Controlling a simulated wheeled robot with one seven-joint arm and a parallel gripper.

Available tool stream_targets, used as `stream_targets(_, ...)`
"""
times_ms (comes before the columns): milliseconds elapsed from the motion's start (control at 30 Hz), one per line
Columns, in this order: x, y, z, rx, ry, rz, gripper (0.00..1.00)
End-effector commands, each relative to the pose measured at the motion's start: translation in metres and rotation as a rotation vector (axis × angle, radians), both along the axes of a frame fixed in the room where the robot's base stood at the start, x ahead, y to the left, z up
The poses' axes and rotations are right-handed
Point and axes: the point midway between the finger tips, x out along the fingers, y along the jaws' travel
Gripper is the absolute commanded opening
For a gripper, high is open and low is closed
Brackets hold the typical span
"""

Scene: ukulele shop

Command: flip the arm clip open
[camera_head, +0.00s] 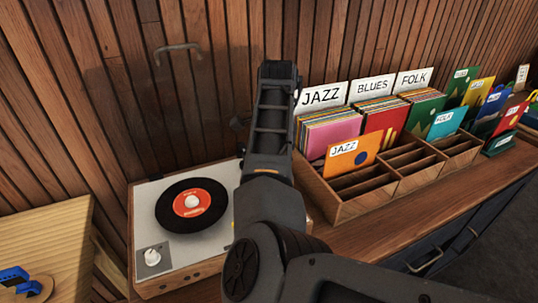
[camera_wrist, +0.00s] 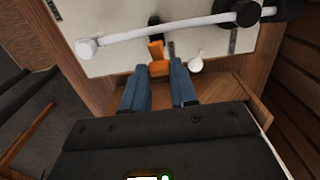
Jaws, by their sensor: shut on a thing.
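The record player (camera_head: 215,250) stands left of my arm in the head view, with a black record and red label (camera_head: 193,203) on it. In the wrist view its white tonearm (camera_wrist: 165,33) runs across the pale deck. An orange piece, seemingly the arm clip (camera_wrist: 157,50), stands upright by the tonearm. My gripper (camera_wrist: 160,72) is shut on the orange clip, with its two blue fingers on either side of its lower part. A small white lever (camera_wrist: 196,63) sits just right of the fingers. In the head view my arm hides the clip, the tonearm and the gripper's fingers.
A wooden record crate (camera_head: 370,198) with JAZZ, BLUES and FOLK dividers stands close to the right of my arm. A slatted wood wall (camera_head: 215,70) rises behind. A light wooden table (camera_head: 50,235) with a blue object (camera_head: 15,277) is at the lower left.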

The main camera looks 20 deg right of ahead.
Motion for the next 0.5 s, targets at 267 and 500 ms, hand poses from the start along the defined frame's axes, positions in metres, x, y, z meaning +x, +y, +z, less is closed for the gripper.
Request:
stream_targets(267,0.000,-0.018,-0.004,0.262,0.001,-0.003,0.00)
stream_targets(500,0.000,-0.028,-0.013,0.454,0.001,-0.002,0.00)
